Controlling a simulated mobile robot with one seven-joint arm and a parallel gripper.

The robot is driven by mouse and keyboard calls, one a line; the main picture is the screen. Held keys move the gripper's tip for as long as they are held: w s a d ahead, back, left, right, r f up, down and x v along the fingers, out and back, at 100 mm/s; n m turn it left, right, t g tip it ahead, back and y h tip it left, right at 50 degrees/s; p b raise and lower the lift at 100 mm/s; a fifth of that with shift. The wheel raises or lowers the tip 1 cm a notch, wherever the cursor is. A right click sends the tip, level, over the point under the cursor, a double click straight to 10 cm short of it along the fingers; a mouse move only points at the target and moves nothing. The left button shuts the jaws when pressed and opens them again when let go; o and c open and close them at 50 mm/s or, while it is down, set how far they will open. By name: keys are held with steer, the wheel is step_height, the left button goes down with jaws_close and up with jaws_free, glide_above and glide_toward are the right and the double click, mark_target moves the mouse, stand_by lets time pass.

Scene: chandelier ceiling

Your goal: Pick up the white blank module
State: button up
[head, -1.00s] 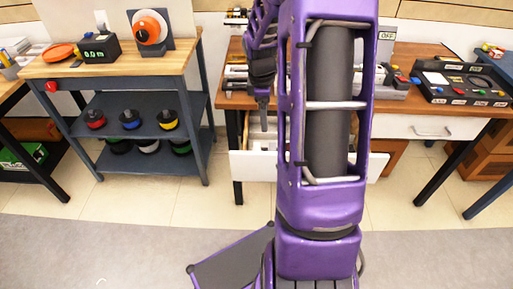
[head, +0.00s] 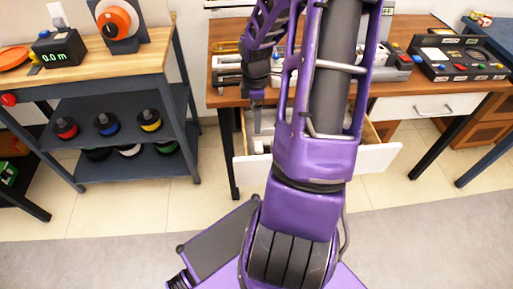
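My gripper (head: 257,98) points down over the back left of an open white-fronted drawer (head: 376,158) under the wooden desk. It is small and dark at this distance, so I cannot see whether its fingers are apart or hold anything. Pale, whitish items (head: 262,143) lie inside the drawer's left part, below and near the gripper. I cannot tell which of them, if any, is the white blank module. My purple arm covers the middle of the drawer and part of the desk.
The wooden desk (head: 398,92) carries a dark control panel (head: 462,62) with coloured buttons at the right. A second drawer (head: 425,107) there is shut. A workbench (head: 110,72) with coloured spools on its shelves stands left. Grey floor is free in front.

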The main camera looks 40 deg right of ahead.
steer(key=b, duration=0.2)
glide_above(258, 146)
steer(key=f, duration=0.8)
steer(key=shift+a+f, duration=0.15)
steer(key=shift+a, duration=0.2)
steer(key=shift+d+f+b, duration=0.25)
steer(key=shift+f+b, duration=0.1)
steer(key=shift+f, duration=1.05)
steer(key=shift+d+f+b, duration=0.2)
steer(key=shift+f+b, duration=0.15)
steer(key=shift+f, duration=1.05)
steer(key=c, duration=1.4)
